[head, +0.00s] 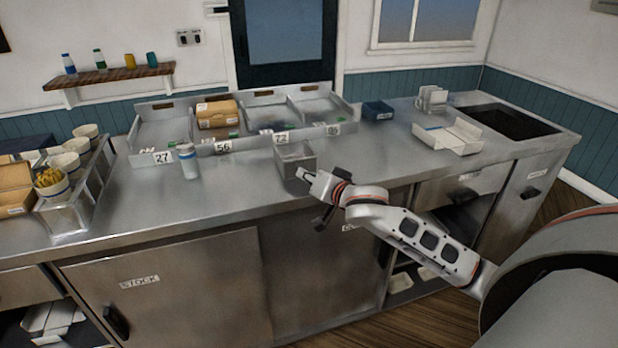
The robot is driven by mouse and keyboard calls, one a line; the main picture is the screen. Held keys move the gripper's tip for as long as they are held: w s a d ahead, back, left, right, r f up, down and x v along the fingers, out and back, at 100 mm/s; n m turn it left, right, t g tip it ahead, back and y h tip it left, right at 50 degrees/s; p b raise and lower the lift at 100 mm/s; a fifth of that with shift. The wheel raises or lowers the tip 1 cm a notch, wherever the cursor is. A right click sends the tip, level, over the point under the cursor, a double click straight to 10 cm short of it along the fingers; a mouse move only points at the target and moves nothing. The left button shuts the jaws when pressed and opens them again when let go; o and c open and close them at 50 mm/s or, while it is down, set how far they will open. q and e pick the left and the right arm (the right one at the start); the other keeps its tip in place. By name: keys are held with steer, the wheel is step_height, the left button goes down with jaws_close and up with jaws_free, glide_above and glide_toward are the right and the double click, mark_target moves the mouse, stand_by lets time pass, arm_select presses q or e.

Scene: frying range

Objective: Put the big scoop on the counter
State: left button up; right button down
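A grey metal box-shaped vessel, which looks like the big scoop (296,157), is at the front part of the steel counter (236,187), its open top facing up. A short pale handle-like piece points from it towards my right gripper (322,205). My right gripper is at the counter's front edge, just right of and nearer than the scoop. Its dark fingers are small and partly hidden, so I cannot tell whether they close on the handle. I also cannot tell whether the scoop rests on the counter or hangs just above it. My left gripper is not in view.
Numbered steel trays (168,135) line the counter's back, one holding a cardboard box (218,113). A shaker (188,162) stands left of the scoop. A rack of cups (92,190) is far left. A paper tray (456,137) and sunken basin (508,120) are right. Counter between is clear.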

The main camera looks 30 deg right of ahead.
steer(key=c, duration=1.9)
jaws_free()
steer(key=shift+r, duration=0.1)
steer(key=d+v, duration=0.1)
steer(key=v, duration=1.1)
steer(key=s+a+f+n+g+y, duration=0.1)
steer(key=s+a+f+n, duration=0.25)
steer(key=f, duration=0.65)
steer(key=s+a+f+n+g+y, duration=0.15)
steer(key=a+f, duration=0.35)
steer(key=f, duration=0.5)
steer(key=s+a+f+n+g+y, duration=0.1)
steer(key=s+a+f+n, duration=0.6)
steer(key=s+a+f, duration=0.3)
steer(key=s+f, duration=0.3)
steer(key=f, duration=0.1)
steer(key=shift+s+a+p, duration=0.25)
steer(key=shift+a+p, duration=0.05)
